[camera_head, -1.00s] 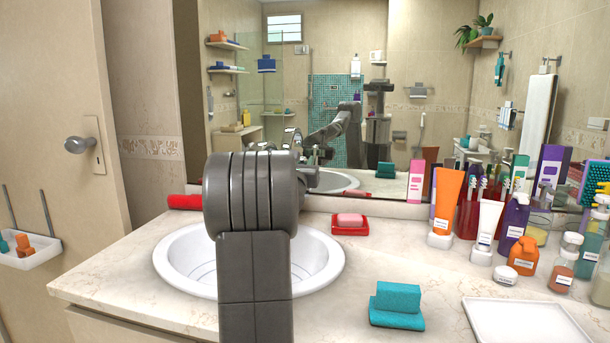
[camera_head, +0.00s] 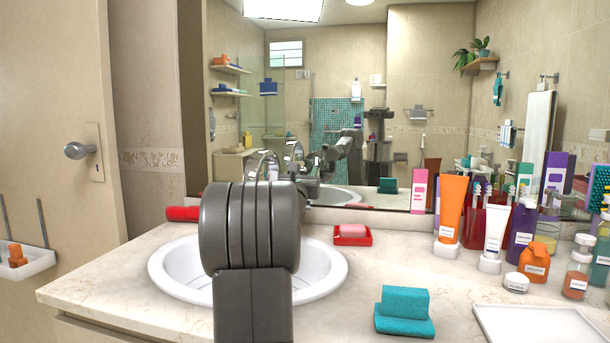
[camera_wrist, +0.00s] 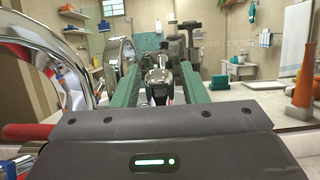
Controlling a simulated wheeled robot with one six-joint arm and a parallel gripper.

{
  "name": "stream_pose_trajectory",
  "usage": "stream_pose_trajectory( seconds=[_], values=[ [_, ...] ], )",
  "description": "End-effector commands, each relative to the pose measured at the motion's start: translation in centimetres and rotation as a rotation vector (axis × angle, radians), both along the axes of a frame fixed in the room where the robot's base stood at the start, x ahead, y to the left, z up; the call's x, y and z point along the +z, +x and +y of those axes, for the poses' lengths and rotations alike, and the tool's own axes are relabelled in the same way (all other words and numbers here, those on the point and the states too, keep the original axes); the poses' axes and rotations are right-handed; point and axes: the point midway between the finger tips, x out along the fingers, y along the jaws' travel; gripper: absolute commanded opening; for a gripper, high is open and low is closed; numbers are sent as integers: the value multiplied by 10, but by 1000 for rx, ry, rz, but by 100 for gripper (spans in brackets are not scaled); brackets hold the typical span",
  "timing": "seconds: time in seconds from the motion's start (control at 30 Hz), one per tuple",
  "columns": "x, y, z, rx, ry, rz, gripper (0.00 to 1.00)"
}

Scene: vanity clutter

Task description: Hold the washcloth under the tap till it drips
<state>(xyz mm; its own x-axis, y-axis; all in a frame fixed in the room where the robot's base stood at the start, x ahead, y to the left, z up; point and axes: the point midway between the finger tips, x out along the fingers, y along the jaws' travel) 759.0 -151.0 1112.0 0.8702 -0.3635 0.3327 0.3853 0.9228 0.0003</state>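A teal folded cloth (camera_head: 405,303), which looks like the washcloth, lies on the counter at the front right, well away from my gripper. The chrome tap (camera_head: 264,163) stands behind the basin (camera_head: 328,270), mostly hidden by my arm. In the wrist view its curved spout (camera_wrist: 45,45) rises close at the left. My gripper (camera_wrist: 162,75) has its two green fingers apart, with a chrome tap handle (camera_wrist: 159,84) showing between them. I cannot tell whether the fingers touch it. The head view hides my fingers behind the arm. No running water is visible.
A red soap dish (camera_head: 352,239) with pink soap is right of the basin. A red roll (camera_head: 182,213) lies at the back left. Tubes, bottles and jars crowd the right, behind a white tray (camera_head: 535,325). The mirror (camera_head: 440,110) closes off the back.

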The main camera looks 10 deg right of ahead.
Motion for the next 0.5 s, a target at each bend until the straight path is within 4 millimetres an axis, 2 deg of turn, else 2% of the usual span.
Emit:
stream_pose_trajectory(
  seconds=[0.33, 0.5],
  values=[
    [-3, -1, 1, 0, 1, 3, 44],
    [-9, -16, 7, 0, 0, 3, 44]
  ],
)
